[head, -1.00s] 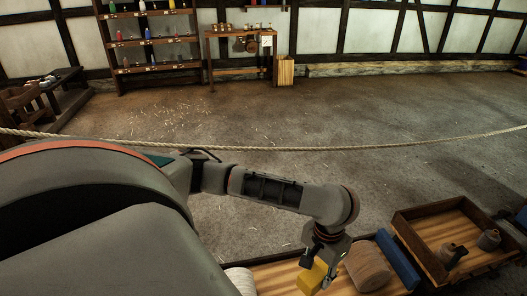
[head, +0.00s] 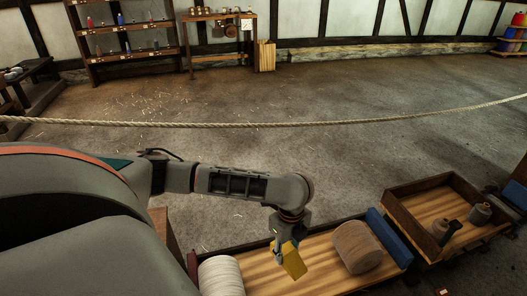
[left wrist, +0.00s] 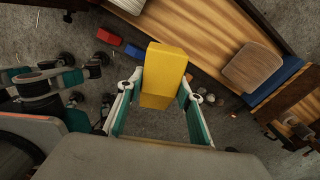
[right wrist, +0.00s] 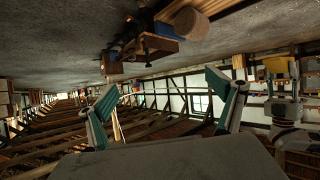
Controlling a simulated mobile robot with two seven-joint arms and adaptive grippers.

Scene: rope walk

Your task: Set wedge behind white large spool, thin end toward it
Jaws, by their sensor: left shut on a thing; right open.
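The yellow wedge (head: 292,262) is held in my left gripper (head: 281,250), which is shut on it. In the left wrist view the wedge (left wrist: 164,75) sits between the two teal fingers, above the bench. The white large spool (head: 221,276) lies on its side at the left end of the wooden bench top, left of the wedge in the head view. In the left wrist view only a sliver of white (left wrist: 125,5) shows at the top edge. My right gripper (right wrist: 165,105) is open and empty, pointing across the room; it is not in the head view.
A brown spool (head: 356,246) lies right of the wedge, against a blue block (head: 389,238). A wooden tray (head: 417,188) with dark grey things stands further right. Red and blue blocks (left wrist: 109,37) lie below the bench in the left wrist view. A rope (head: 270,124) spans the room.

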